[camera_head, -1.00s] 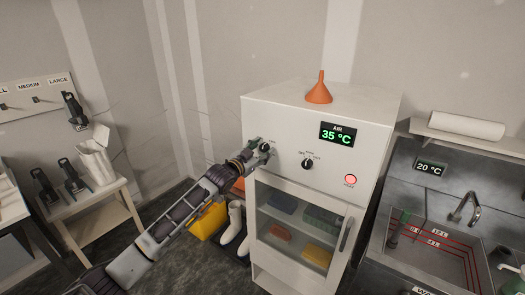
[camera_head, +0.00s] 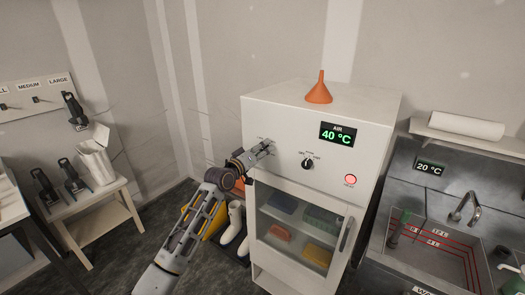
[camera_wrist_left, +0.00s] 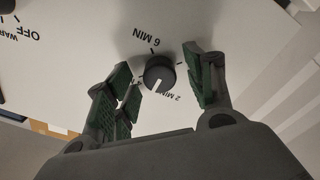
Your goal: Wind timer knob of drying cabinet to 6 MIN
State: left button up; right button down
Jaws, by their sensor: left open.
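The drying cabinet (camera_head: 290,122) is a white box with a glass door below its control panel. Its timer knob (camera_wrist_left: 163,68) is round and dark, with a white mark toward its lower edge in the left wrist view. The label 6 MIN (camera_wrist_left: 147,36) is printed above it there, and 2 MIN (camera_wrist_left: 176,98) is below right, near the white mark. My left gripper (camera_head: 264,147) is at the panel's left side and hides the timer knob in the head view. Its green-padded fingers (camera_wrist_left: 158,72) stand open on both sides of the knob. My right gripper is out of view.
A second knob (camera_head: 308,164) sits right of the timer knob, below the AIR display (camera_head: 338,134) reading 40 °C. A red lamp (camera_head: 350,180) is right of it. An orange funnel (camera_head: 319,92) stands on top. A sink (camera_head: 440,250) is to the right.

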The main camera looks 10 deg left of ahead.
pick_arm(q)
jog(key=n, duration=0.4)
jog(key=shift+c, duration=0.4)
jog(key=c, duration=1)
jog(key=m, duration=2.8)
jog(key=o, duration=1.1)
